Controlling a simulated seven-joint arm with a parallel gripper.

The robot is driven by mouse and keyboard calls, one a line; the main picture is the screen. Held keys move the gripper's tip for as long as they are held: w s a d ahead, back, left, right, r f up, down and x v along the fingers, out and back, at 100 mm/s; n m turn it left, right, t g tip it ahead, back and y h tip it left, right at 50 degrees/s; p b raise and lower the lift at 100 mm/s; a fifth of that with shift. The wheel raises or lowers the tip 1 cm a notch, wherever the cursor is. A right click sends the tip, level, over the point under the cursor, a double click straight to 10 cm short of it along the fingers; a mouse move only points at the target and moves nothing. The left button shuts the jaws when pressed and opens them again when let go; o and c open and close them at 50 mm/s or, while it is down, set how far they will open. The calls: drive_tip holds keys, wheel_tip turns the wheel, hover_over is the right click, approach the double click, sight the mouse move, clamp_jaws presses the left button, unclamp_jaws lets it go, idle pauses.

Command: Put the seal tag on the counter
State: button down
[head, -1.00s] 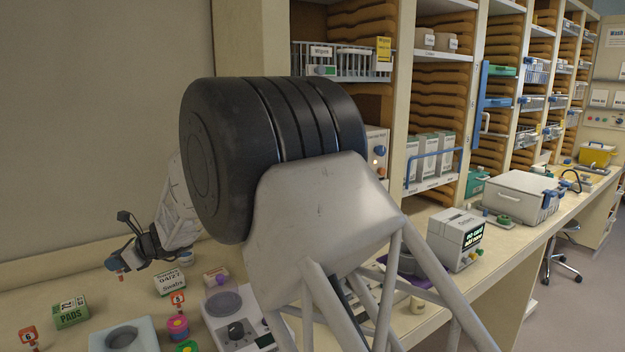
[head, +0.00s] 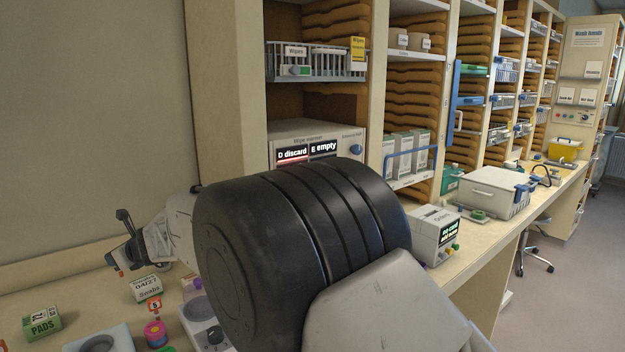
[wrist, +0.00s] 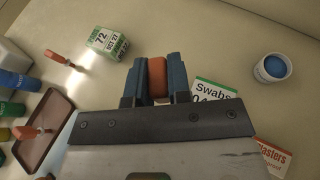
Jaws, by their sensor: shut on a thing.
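A small red-orange piece, apparently the seal tag (wrist: 157,76), sits between the blue fingers of my gripper (wrist: 155,82) in the wrist view. Both fingers touch it, so the gripper is shut on it. In the head view my gripper (head: 122,258) is at the left, in front of the wall, and a red bit (head: 117,268) shows at its tips. The beige counter (head: 75,284) lies below. From these angles I cannot tell the gap between the piece and the counter.
A pads box (head: 41,324), a swabs box (head: 147,289) and a pink tub (head: 155,334) stand near the gripper. Bare counter lies between the pads box and the jar.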

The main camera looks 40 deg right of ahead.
drive_tip(key=s+d+m+t+h, duration=0.25)
drive_tip(key=d+m+h, duration=0.55)
drive_tip(key=d, duration=0.5)
drive_tip(key=s+d+r+m+g+h, duration=0.15)
drive_tip(key=s+d+m+h, duration=0.4)
drive_tip(key=s+d, duration=0.6)
drive_tip(key=s+d+f+m+g+h, duration=0.1)
drive_tip(key=d+m+g+h, duration=0.3)
drive_tip(key=d, duration=0.8)
drive_tip(key=s+d+f+m+g+h, duration=0.1)
drive_tip(key=s+d+m+g+h, duration=0.2)
drive_tip(key=d+m+g, duration=0.4)
drive_tip(key=shift+s+d+f+m+g+h, duration=0.35)
drive_tip(key=shift+d+f+m+g+h, duration=0.1)
drive_tip(key=shift+d, duration=2.8)
wheel_tip(320, 180, down, 6)
drive_tip(key=shift+f, duration=0.15)
drive_tip(key=shift+f, duration=1.8)
